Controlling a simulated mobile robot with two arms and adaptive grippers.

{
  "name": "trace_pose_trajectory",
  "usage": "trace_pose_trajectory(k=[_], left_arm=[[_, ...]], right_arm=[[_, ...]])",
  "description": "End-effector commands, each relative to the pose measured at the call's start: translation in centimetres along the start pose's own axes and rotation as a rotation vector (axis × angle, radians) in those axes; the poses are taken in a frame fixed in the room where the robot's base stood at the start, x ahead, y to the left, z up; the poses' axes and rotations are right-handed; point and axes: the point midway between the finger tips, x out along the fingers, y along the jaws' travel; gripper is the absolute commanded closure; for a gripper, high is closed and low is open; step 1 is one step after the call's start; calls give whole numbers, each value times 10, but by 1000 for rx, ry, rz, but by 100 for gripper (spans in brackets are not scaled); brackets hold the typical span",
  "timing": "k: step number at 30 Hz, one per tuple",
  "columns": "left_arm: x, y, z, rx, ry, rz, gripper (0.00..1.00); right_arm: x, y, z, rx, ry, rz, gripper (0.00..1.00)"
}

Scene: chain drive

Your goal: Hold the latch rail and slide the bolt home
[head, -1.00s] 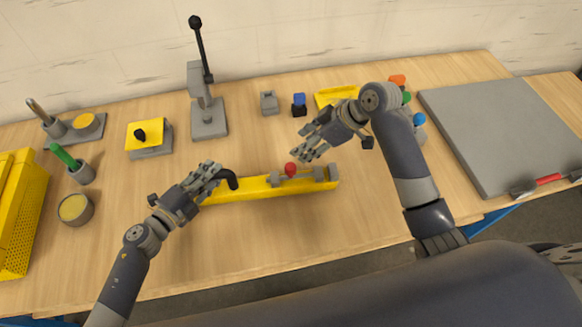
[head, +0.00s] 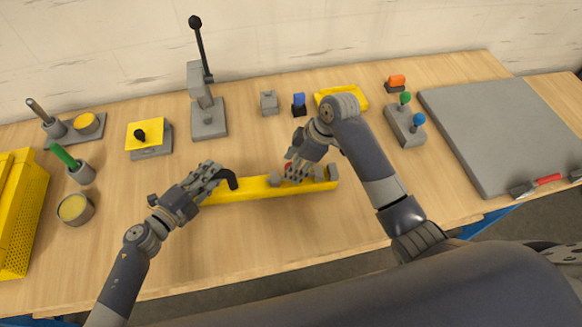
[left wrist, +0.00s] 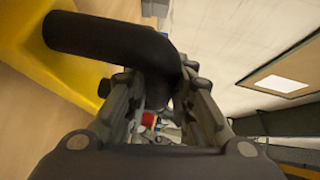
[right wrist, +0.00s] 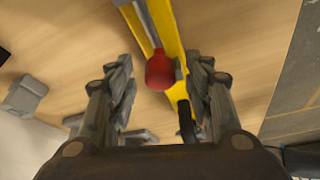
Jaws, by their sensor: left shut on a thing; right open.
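The yellow latch rail (head: 252,190) lies on the table, with grey blocks on its right part. A black bent handle (head: 231,178) stands at its left part and shows large in the left wrist view (left wrist: 110,40). My left gripper (head: 214,174) is shut on this handle. The bolt's red knob (right wrist: 160,71) is between the open fingers of my right gripper (right wrist: 160,95) in the right wrist view, apart from both. In the head view my right gripper (head: 291,172) is over the bolt and mostly hides the knob.
Behind the rail are a lever press (head: 208,118), a small grey block (head: 269,102), a blue-topped block (head: 299,104) and a yellow tray (head: 358,98). A base with green and blue knobs (head: 404,127) stands right of my right arm. The table in front of the rail is clear.

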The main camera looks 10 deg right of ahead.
Motion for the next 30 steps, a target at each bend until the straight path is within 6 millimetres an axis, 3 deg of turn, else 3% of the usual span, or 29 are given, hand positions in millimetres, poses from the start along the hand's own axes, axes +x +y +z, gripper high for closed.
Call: trace_pose_trajectory(k=[6, 15, 16, 22, 26, 30], left_arm=[[0, 1, 1, 1, -2, 2, 100], [0, 1, 1, 1, -2, 2, 100], [0, 1, 1, 1, -2, 2, 100], [0, 1, 1, 1, -2, 2, 100], [0, 1, 1, 1, -2, 2, 100], [-1, 1, 1, 1, -2, 2, 100]], right_arm=[[21, 0, 0, 0, 0, -1, 53], [23, 0, 0, -1, 0, 1, 53], [23, 0, 0, 0, 0, 1, 55], [23, 0, 0, 0, 0, 1, 100], [23, 0, 1, 0, 0, 1, 100], [17, 6, 17, 3, -4, 3, 100]])
